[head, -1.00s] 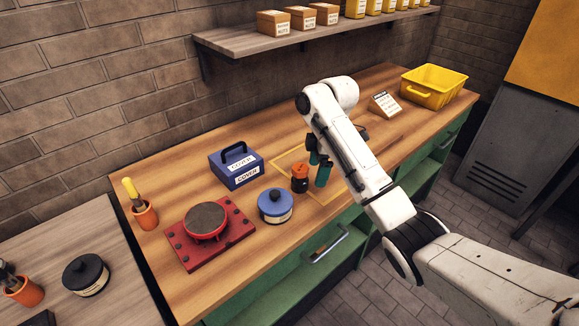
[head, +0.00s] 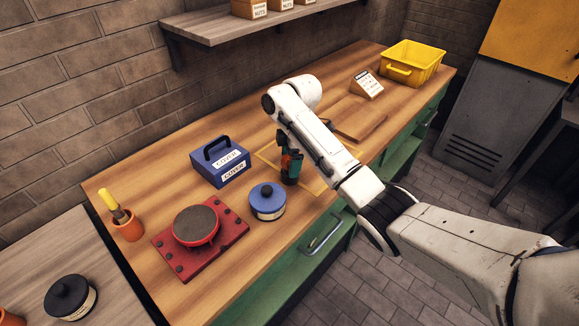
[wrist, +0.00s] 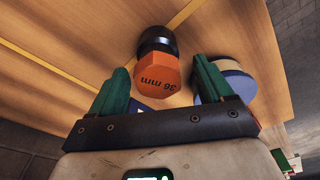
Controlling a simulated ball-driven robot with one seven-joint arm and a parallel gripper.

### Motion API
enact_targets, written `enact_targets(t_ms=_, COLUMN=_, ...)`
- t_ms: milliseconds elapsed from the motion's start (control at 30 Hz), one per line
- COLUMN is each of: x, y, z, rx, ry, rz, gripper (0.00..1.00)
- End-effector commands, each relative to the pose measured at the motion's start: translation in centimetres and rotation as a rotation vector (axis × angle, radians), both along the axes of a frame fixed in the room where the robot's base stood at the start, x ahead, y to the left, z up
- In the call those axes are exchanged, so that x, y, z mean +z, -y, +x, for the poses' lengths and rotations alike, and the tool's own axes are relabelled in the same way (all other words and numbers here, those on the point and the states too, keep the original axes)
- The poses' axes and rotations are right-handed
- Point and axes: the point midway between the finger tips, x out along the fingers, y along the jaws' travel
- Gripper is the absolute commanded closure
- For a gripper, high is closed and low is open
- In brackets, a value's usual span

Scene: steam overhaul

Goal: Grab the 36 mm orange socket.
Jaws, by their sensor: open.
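The 36 mm orange socket (wrist: 158,76) stands on the bench, with an orange hexagonal top marked "36 mm" and a black lower part. It is largely hidden behind my fingers in the head view, where its dark base (head: 290,181) shows. My gripper (wrist: 162,80) is open, with green fingers on either side of the socket in the wrist view. Gaps show between the socket and both fingers. In the head view my gripper (head: 289,160) is right at the socket; whether the fingers touch it cannot be told.
A blue lidded pot (head: 267,203) stands close beside the socket. A blue "COVER" box (head: 220,165) and a red plate (head: 228,240) with a round dark-topped part are to the left. A yellow bin (head: 413,64) and a wooden board (head: 358,120) lie farther right.

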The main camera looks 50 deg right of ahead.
Motion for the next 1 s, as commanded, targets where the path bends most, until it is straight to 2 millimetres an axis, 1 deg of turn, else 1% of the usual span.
enact_targets(t_ms=167, x=-2.6, y=-0.1, z=0.3, rx=-0.001, ry=-0.005, rz=0.0, gripper=0.2)
enact_targets(t_ms=267, x=-3.6, y=-0.2, z=0.4, rx=-0.001, ry=-0.002, rz=0.0, gripper=0.2)
enact_targets(t_ms=367, x=-4.0, y=-0.2, z=0.4, rx=-0.001, ry=0.0, rz=0.0, gripper=0.2)
enact_targets(t_ms=567, x=-4.1, y=-0.2, z=0.4, rx=0.0, ry=0.0, rz=0.0, gripper=0.2)
enact_targets(t_ms=1000, x=-4.1, y=-0.2, z=0.4, rx=0.0, ry=0.0, rz=0.0, gripper=0.62)
